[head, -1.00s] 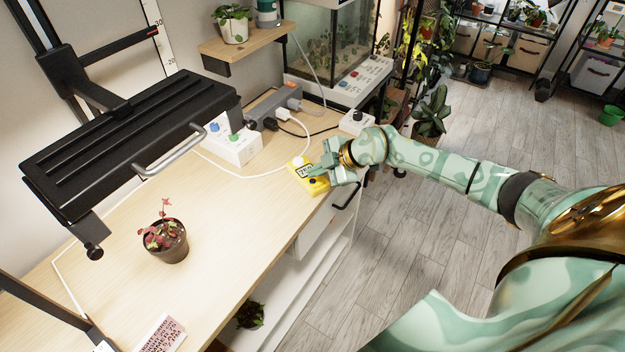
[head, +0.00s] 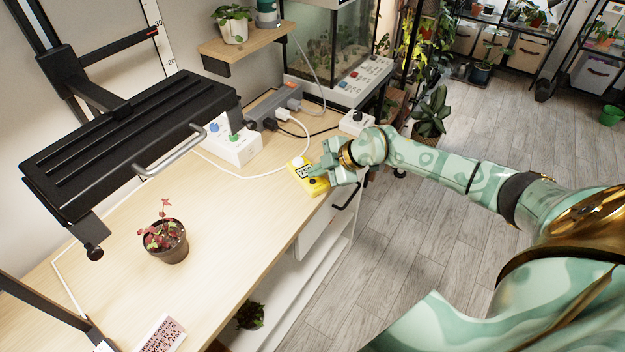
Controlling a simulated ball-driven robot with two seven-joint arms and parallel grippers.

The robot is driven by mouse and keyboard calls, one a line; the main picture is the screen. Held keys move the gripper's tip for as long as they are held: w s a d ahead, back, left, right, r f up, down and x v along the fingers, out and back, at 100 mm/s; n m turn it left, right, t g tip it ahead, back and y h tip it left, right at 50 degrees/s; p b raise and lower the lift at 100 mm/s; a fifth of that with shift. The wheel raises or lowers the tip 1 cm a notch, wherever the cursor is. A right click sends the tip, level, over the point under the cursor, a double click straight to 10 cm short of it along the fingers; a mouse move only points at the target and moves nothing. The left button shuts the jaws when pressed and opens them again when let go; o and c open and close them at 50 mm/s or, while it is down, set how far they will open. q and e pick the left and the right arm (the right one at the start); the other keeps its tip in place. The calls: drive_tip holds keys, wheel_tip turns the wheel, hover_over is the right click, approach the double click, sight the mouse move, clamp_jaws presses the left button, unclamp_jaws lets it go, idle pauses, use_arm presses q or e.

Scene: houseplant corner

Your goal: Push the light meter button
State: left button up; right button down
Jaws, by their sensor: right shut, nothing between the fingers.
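The yellow light meter (head: 311,187) lies on the wooden bench near its right edge. It has a small display with dark digits, a white round part at its far end and a dark button on its near half. My right gripper (head: 318,173) is shut and empty, with its fingertips at the meter, over its right side beside the display. The fingers hide part of the meter, and I cannot tell whether they touch it. My left gripper is not in view.
A potted red plant (head: 166,241) stands on the bench (head: 230,225). A black lamp panel (head: 130,140) with a handle hangs over the left side. A white control box (head: 232,147), a power strip (head: 272,106) and cables lie behind the meter. A small white knob box (head: 356,122) stands behind the gripper.

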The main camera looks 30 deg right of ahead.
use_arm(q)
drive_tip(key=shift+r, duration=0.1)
use_arm(e)
drive_tip(key=shift+f, duration=0.15)
idle(0.4)
drive_tip(key=shift+f, duration=0.25)
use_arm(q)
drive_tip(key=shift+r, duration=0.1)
use_arm(e)
drive_tip(key=shift+f, duration=0.2)
idle(0.3)
use_arm(q)
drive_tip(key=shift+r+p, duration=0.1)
drive_tip(key=shift+p, duration=0.2)
use_arm(e)
drive_tip(key=shift+r+p, duration=0.75)
drive_tip(key=shift+p, duration=0.15)
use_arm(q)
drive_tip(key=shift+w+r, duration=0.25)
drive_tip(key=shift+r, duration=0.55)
use_arm(e)
drive_tip(key=shift+f, duration=0.1)
use_arm(q)
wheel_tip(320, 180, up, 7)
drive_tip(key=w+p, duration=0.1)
drive_tip(key=p, duration=0.6)
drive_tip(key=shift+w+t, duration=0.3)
use_arm(e)
wheel_tip(320, 180, up, 6)
